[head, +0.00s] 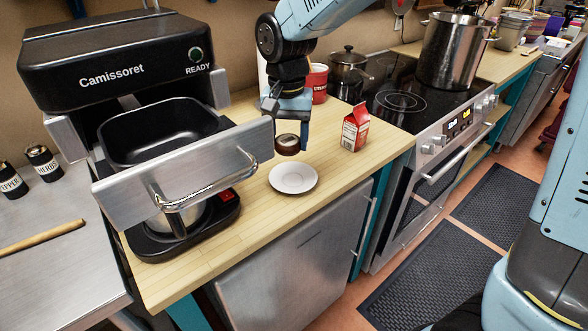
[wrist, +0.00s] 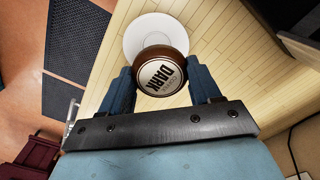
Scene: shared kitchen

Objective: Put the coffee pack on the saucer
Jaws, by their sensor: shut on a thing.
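The coffee pack (head: 287,145) is a small round brown pod with a pale lid; in the wrist view its lid (wrist: 160,76) reads "DARK". My gripper (head: 291,138) is shut on it, with one blue finger on each side, and it seems to be held above the counter. The white saucer (head: 293,189) lies flat and empty on the wooden counter, just in front of the pack in the head view. In the wrist view the saucer (wrist: 143,32) shows beyond the pack, which overlaps its near edge in the picture.
A large black coffee machine (head: 120,60) with its drawer pulled out stands left of the saucer. A red and white carton (head: 355,127) stands to the right. A red tub (head: 318,82) is behind. The stove with a large pot (head: 452,50) is further right. Counter around the saucer is clear.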

